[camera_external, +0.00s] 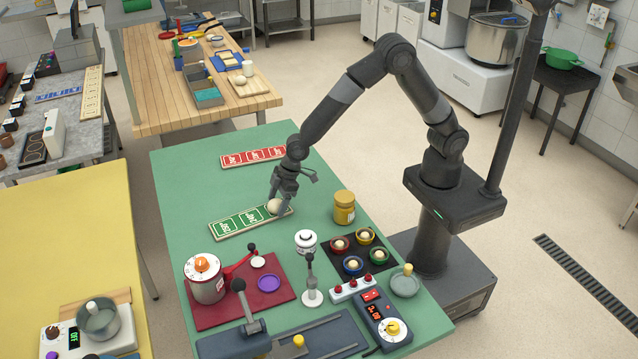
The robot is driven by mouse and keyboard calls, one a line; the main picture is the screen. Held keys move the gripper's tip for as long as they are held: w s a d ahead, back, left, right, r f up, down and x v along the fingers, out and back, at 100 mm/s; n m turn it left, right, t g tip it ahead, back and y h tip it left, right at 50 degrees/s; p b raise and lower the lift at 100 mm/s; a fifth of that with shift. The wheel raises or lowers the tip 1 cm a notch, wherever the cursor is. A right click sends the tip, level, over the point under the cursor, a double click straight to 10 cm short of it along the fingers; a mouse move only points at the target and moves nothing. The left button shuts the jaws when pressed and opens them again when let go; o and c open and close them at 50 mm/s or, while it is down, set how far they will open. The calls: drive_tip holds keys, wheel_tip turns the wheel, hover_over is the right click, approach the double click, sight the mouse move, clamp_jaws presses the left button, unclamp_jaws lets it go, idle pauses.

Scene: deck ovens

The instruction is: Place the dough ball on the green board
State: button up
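A pale dough ball (274,206) is at the right end of the green board (236,222), a long board with white markings and a light wooden edge. My gripper (279,203) points down at the ball, with its fingers close around it. The view is too small to tell whether the fingers press on the ball or stand slightly apart from it. I also cannot tell whether the ball rests on the board or is just above it. The rest of the green board is bare.
A similar red board (253,157) lies behind. Several coloured bowls with pale balls sit on a black mat (374,243). A red mat (276,281) holds a pot. The far-left table corner is clear.

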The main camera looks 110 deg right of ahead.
drive_tip(key=v, duration=1.2)
drive_tip(key=s+a+r, duration=0.2)
drive_tip(key=s+r, duration=0.4)
drive_tip(key=s, duration=0.1)
drive_tip(key=s+a+r, duration=0.3)
drive_tip(key=s+r, duration=0.3)
drive_tip(key=s, duration=0.2)
drive_tip(key=s+a+r+t, duration=0.1)
drive_tip(key=s+a+r, duration=0.1)
drive_tip(key=s, duration=1.6)
drive_tip(key=shift+s, duration=0.2)
